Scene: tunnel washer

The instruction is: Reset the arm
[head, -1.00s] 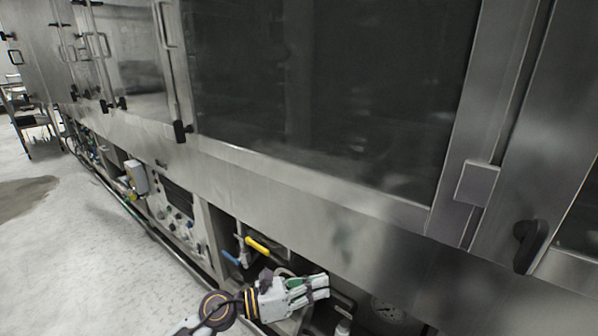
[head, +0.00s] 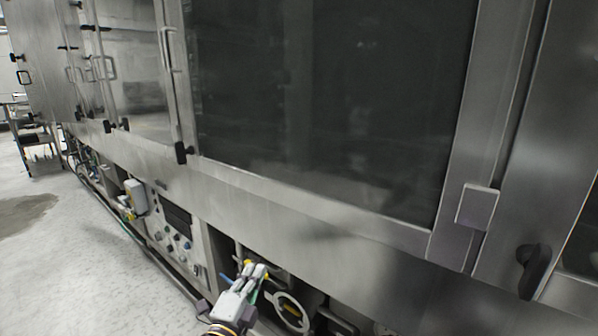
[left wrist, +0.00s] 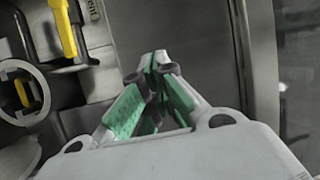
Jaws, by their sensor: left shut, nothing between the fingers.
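My left gripper (head: 257,270) is at the bottom of the head view, in front of the open lower bay of the steel washer (head: 330,205). Its fingers point up and away from me. In the left wrist view the gripper (left wrist: 160,66) has its fingertips together, green pads inward, with nothing between them. A yellow valve handle (left wrist: 62,28) lies to the left of the fingertips there, apart from them. My right gripper is in neither view.
A white ring (head: 291,312) is right of my left gripper, in the lower bay. A control panel (head: 176,228) is to the left. A black door handle (head: 533,270) is at the right. Open floor (head: 90,270) lies at the left; a metal table (head: 38,145) stands far back.

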